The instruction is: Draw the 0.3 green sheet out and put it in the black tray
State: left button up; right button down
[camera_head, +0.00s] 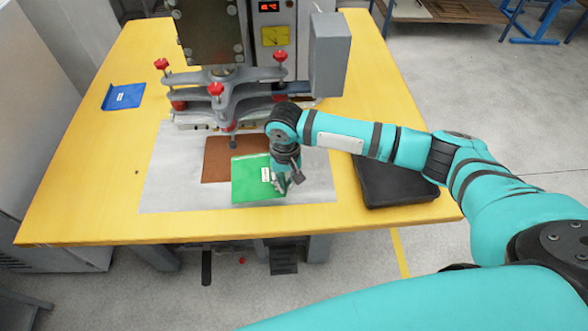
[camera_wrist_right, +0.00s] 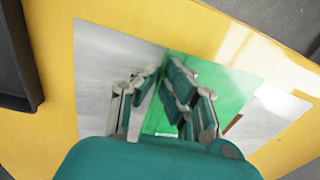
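The green sheet (camera_head: 248,182) with a white label lies on the light grey mat, partly over a brown sheet (camera_head: 222,148). It also shows in the right wrist view (camera_wrist_right: 225,85). My right gripper (camera_head: 281,186) is low at the sheet's right edge, pointing down. In the right wrist view its fingers (camera_wrist_right: 162,88) stand a little apart, with green showing between them. I cannot tell whether they touch the sheet. The black tray (camera_head: 398,190) is at the table's right edge, partly behind my right arm. My left gripper is not in view.
The yellow table (camera_head: 95,190) carries a welding press (camera_head: 225,85) with red knobs behind the sheets. A grey box (camera_head: 330,55) hangs at the press's right side. The table's front left is clear.

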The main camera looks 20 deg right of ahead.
notch_tip(320, 180, down, 4)
jog(key=shift+a+r, duration=0.1)
jog(key=shift+s+f, duration=0.1)
jog(key=shift+f, duration=0.3)
jog(key=shift+s+a, duration=0.15)
jog(key=shift+s, duration=0.45)
jog(key=s+a+p, duration=0.2)
jog(key=s+a, duration=0.1)
jog(key=s, duration=0.8)
jog(key=shift+a, duration=0.1)
